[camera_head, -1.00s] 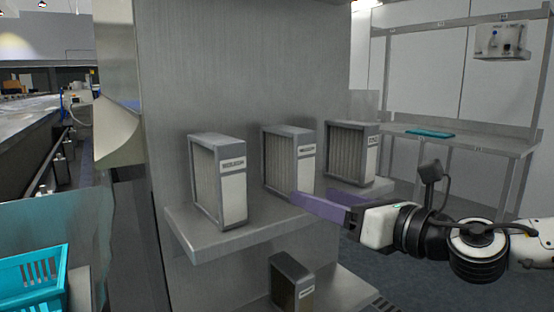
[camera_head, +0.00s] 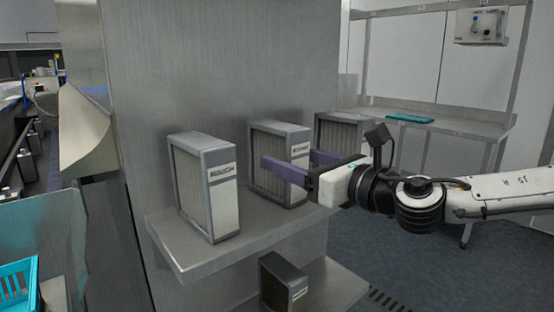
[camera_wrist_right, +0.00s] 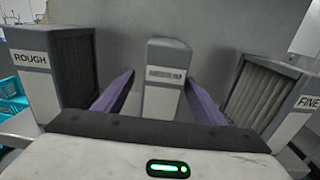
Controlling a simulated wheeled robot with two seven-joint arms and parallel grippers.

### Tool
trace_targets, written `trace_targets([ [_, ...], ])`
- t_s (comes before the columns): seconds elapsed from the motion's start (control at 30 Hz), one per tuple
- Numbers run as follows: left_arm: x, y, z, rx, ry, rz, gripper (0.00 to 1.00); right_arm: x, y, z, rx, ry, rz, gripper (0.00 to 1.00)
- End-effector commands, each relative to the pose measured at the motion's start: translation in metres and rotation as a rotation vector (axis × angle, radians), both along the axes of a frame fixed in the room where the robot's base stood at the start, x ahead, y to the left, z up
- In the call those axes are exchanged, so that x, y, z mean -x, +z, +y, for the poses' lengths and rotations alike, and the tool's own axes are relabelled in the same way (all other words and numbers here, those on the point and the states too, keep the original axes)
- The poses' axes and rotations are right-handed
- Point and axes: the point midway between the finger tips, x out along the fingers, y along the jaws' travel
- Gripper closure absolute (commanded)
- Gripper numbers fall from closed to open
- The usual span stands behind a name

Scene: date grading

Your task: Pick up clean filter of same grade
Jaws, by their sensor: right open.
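Three grey-framed filters stand upright on a metal shelf (camera_head: 185,258). The left one (camera_head: 205,190) is marked ROUGH in the right wrist view (camera_wrist_right: 38,82). The right one (camera_head: 340,132) is marked FINE there (camera_wrist_right: 292,105). The middle filter (camera_head: 280,150) has a label too blurred to read; it also shows in the right wrist view (camera_wrist_right: 163,90). My right gripper (camera_head: 288,159) is open, its purple fingers pointing at the middle filter. In the right wrist view the fingers (camera_wrist_right: 160,77) appear on either side of it; contact cannot be told. My left gripper is out of view.
Another filter (camera_head: 283,283) stands on a lower shelf (camera_head: 335,288). A metal panel (camera_head: 225,65) rises behind the shelf. A turquoise basket (camera_head: 18,290) is at lower left. A workbench (camera_head: 455,132) with a teal item (camera_head: 410,118) stands at the back right.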

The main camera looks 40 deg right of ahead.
Motion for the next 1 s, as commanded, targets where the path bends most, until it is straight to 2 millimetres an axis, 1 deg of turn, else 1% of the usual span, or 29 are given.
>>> trace_targets([
  [0.17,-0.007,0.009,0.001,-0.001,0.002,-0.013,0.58,-0.013,0.002,-0.001,-0.004,-0.001,0.004,0.36],
  [0.37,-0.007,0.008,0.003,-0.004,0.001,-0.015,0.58,-0.028,0.005,-0.001,-0.001,-0.002,0.005,0.36],
  [0.6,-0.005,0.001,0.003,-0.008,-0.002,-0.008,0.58,-0.044,0.004,0.0,0.001,-0.002,0.004,0.36],
  [0.73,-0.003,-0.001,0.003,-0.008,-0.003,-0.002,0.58,-0.048,0.006,0.001,-0.001,-0.001,0.001,0.36],
  [1.0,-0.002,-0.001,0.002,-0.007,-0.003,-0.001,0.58,-0.049,0.007,0.002,-0.002,0.0,0.0,0.36],
])
